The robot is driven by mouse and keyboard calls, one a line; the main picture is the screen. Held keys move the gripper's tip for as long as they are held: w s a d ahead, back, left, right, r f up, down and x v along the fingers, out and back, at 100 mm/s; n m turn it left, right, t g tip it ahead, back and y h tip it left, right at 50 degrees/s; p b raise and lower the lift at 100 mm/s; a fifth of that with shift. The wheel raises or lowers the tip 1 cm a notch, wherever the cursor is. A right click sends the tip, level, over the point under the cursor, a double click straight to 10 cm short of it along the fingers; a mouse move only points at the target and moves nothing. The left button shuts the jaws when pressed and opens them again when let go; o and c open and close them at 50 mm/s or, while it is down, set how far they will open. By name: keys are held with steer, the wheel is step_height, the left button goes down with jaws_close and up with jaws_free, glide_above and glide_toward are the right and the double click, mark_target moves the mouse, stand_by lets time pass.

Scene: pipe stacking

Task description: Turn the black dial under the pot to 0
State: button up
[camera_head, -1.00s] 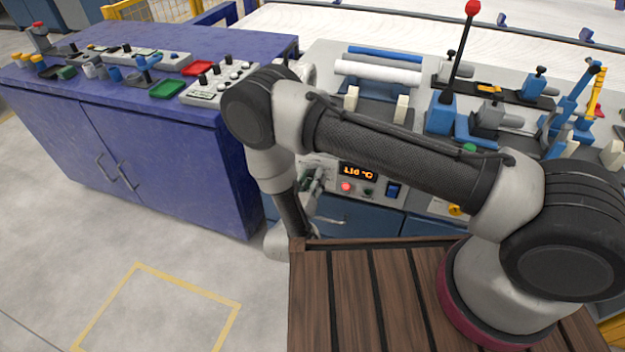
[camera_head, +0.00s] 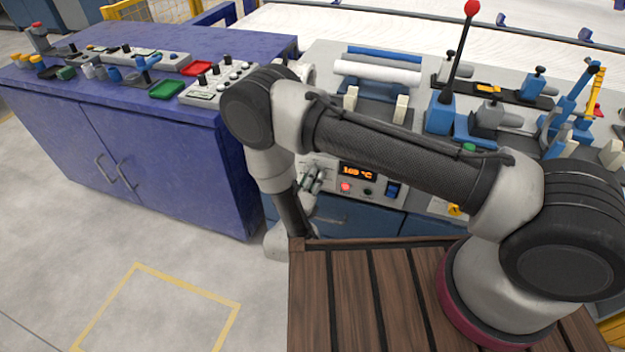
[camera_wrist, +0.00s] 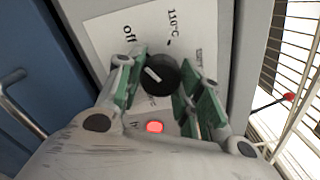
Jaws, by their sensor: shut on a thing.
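The black dial (camera_wrist: 158,76) sits on a panel with a white label (camera_wrist: 112,36) in the wrist view. The label reads "off" and "110°C", with smaller text partly covered. A short white mark on the dial points toward the picture's upper left. My gripper (camera_wrist: 157,88) has its green-padded fingers on both sides of the dial and is shut on it. In the head view my gripper (camera_head: 314,180) is at the panel's left end, and the dial is hidden there. No pot can be made out.
An orange display (camera_head: 358,172) reads about 160 °C. The red light also shows in the wrist view (camera_wrist: 155,127). A blue cabinet (camera_head: 180,150) stands to the left.

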stand_by(0.3)
steer(key=o, duration=1)
steer(key=shift+o, duration=0.2)
steer(key=o, duration=0.4)
steer(key=r, duration=0.7)
steer(key=shift+a+r, duration=0.2)
steer(key=shift+r, duration=0.05)
steer(key=shift+d+r, duration=0.2)
steer(key=shift+r, duration=0.4)
steer(key=c, duration=0.3)
steer(key=shift+r, duration=0.65)
steer(key=shift+c, duration=0.5)
